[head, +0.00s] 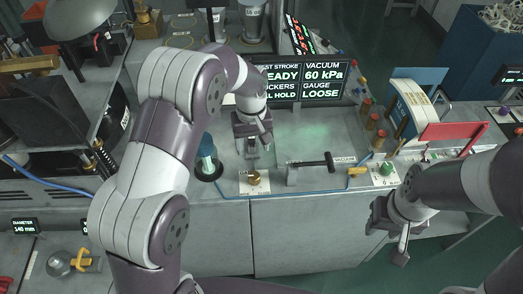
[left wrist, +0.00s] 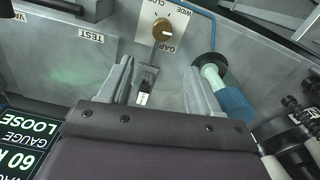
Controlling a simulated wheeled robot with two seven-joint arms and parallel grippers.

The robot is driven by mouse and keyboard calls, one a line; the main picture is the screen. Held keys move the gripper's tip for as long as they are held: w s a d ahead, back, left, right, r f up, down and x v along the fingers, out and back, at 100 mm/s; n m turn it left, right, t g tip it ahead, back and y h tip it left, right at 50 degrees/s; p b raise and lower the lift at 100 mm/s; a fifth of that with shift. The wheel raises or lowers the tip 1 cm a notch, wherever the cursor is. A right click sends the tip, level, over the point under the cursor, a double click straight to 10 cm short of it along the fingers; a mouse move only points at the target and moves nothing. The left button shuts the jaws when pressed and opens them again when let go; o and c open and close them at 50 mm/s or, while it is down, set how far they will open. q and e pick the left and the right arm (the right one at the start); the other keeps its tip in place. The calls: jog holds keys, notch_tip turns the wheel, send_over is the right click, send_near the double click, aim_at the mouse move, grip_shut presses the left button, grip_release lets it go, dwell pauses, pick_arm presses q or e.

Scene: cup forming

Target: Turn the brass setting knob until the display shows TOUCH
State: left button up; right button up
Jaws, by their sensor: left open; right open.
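The brass setting knob (head: 254,178) sits on a white plate at the front of the grey bench. In the left wrist view the knob (left wrist: 163,33) has a pale pointer line, and its plate reads GAP, WIDE and CLOSE. The display (head: 301,82) at the back reads GAUGE LOOSE and VACUUM 60 kPa; part is hidden by my left arm. My left gripper (head: 252,146) is open, just behind the knob and apart from it. In the left wrist view its two fingers (left wrist: 160,68) point toward the knob, with nothing gripped. My right gripper (head: 390,232) is open and empty, in front of the bench.
A blue-topped cylinder (head: 207,150) stands in a dark ring left of the knob. A black lever handle (head: 316,163) lies to its right, near a green button (head: 386,169). A blue hose (head: 300,194) runs along the front edge. Several red-topped posts stand farther right.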

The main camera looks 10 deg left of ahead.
aim_at(254, 175)
pick_arm(q)
jog(key=s+f+p, duration=0.1)
jog(key=f, duration=0.1)
jog(key=s+d+f+p, duration=0.1)
jog(key=shift+s+f, duration=0.2)
jog(key=shift+f, duration=0.2)
jog(key=f, duration=0.2)
jog(key=w+f+p, duration=0.1)
jog(key=f, duration=0.2)
jog(key=f+p, duration=0.1)
jog(key=f, duration=0.1)
jog(key=shift+w+a+f, duration=0.2)
jog(key=shift+a, duration=0.15)
jog(key=shift+s+f, duration=0.1)
jog(key=shift+f, duration=0.15)
jog(key=shift+s+d, duration=0.25)
jog(key=shift+w+a+f, duration=0.1)
jog(key=shift+f, duration=0.05)
jog(key=shift+c, duration=1.2)
jog(key=shift+w, duration=0.1)
jog(key=c, duration=0.8)
pick_arm(e)
jog(key=r, duration=0.3)
jog(key=s+r, duration=0.1)
jog(key=shift+d+r, duration=0.15)
jog(key=shift+d, duration=0.25)
